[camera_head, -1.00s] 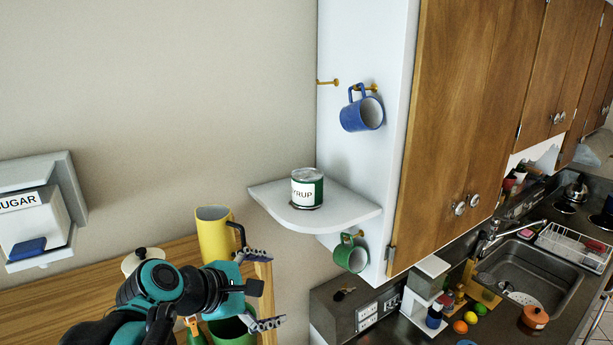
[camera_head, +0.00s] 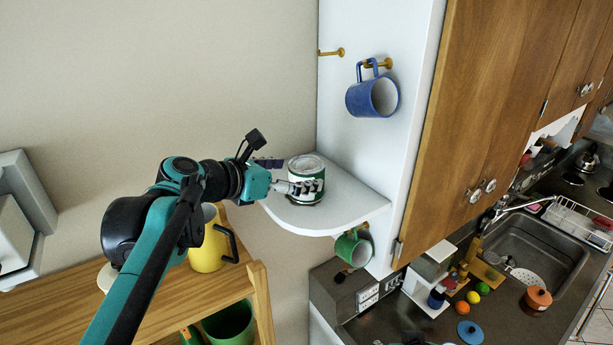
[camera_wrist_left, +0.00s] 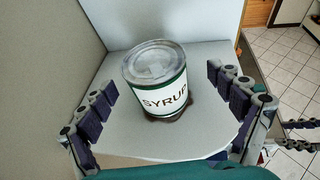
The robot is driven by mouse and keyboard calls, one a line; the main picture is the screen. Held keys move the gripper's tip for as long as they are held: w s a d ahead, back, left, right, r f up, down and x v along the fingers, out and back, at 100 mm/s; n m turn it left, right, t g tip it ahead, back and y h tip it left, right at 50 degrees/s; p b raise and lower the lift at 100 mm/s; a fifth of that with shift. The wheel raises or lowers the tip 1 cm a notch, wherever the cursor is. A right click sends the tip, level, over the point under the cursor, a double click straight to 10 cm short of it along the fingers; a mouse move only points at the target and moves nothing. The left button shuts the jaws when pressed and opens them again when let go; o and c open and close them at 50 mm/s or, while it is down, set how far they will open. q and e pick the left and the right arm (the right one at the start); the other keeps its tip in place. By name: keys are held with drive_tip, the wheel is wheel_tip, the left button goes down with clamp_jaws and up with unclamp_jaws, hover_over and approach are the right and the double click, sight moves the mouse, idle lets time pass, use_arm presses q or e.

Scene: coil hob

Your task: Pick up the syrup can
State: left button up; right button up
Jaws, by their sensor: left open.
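The syrup can (camera_head: 303,167) is green and white with a metal lid and stands upright on a white corner shelf (camera_head: 345,207). In the left wrist view the can (camera_wrist_left: 160,84) shows its SYRUP label, with a dark stain around its base. My left gripper (camera_head: 292,175) is at the shelf, in front of the can. In the left wrist view its open fingers (camera_wrist_left: 162,108) stand to either side of the can, with a gap on both sides. In the head view one finger overlaps the can's lower part.
A blue mug (camera_head: 372,97) hangs on a hook above the shelf, and a green mug (camera_head: 353,250) hangs below it. A yellow pitcher (camera_head: 206,250) stands on a wooden shelf (camera_head: 180,305) below my arm. A white panel and wall back the corner shelf.

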use_arm(q)
drive_tip(key=x, duration=0.4)
drive_tip(key=shift+w+a+f, duration=0.1)
drive_tip(key=shift+w, duration=0.45)
drive_tip(key=shift+s, duration=0.35)
drive_tip(key=shift+c, duration=0.3)
drive_tip(key=c, duration=1.7)
drive_tip(key=shift+w, duration=0.1)
